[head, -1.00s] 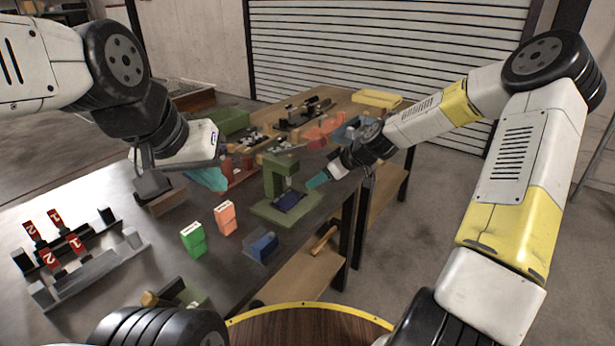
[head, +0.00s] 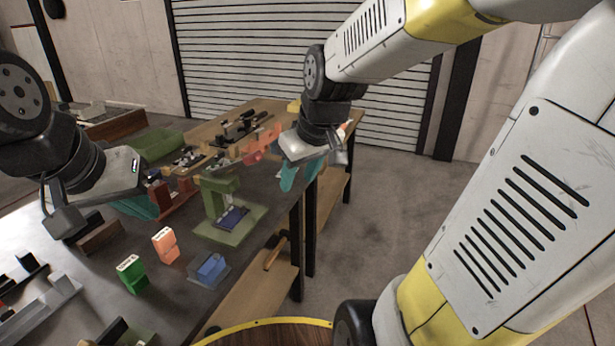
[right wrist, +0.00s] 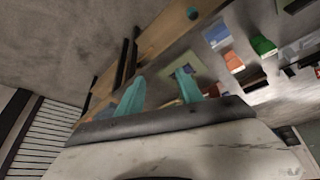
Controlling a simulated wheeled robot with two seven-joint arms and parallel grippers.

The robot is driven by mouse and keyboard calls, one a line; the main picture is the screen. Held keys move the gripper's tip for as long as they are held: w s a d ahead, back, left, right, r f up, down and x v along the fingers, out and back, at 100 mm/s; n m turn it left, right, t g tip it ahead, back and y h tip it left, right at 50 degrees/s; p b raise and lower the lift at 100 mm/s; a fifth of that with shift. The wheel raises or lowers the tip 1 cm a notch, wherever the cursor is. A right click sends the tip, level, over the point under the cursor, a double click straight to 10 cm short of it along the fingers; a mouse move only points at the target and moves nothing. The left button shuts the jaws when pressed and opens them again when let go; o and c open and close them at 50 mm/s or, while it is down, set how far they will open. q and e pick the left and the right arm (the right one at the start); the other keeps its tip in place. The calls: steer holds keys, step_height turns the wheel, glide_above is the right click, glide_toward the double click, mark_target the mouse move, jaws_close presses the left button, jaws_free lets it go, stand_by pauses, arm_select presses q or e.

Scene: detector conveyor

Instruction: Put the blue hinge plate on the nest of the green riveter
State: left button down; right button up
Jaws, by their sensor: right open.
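The green riveter (head: 218,190) stands on the dark table near its right edge. A dark blue plate (head: 234,218), which looks like the blue hinge plate, lies on its green base in front of the upright; I cannot tell how exactly it sits in the nest. My right gripper (head: 300,175) is beyond and to the right of the riveter, pointing down, with its teal fingers apart and empty. The right wrist view also shows these fingers apart (right wrist: 160,84). My left gripper (head: 138,206) hangs left of the riveter; its teal fingers are mostly hidden by its body.
A blue block on a grey tray (head: 221,284), a green block (head: 131,276) and an orange block (head: 165,246) stand in front of the riveter. Red fixtures (head: 262,146) and a green bin (head: 157,146) are behind. Floor to the right is clear.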

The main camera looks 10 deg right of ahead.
steer(key=s+d+r+m+t, duration=0.1)
steer(key=s+d+r+m, duration=0.1)
steer(key=s, duration=0.8)
steer(key=shift+r+m+y, duration=0.3)
steer(key=shift+r+m, duration=0.55)
steer(key=shift+m, duration=0.05)
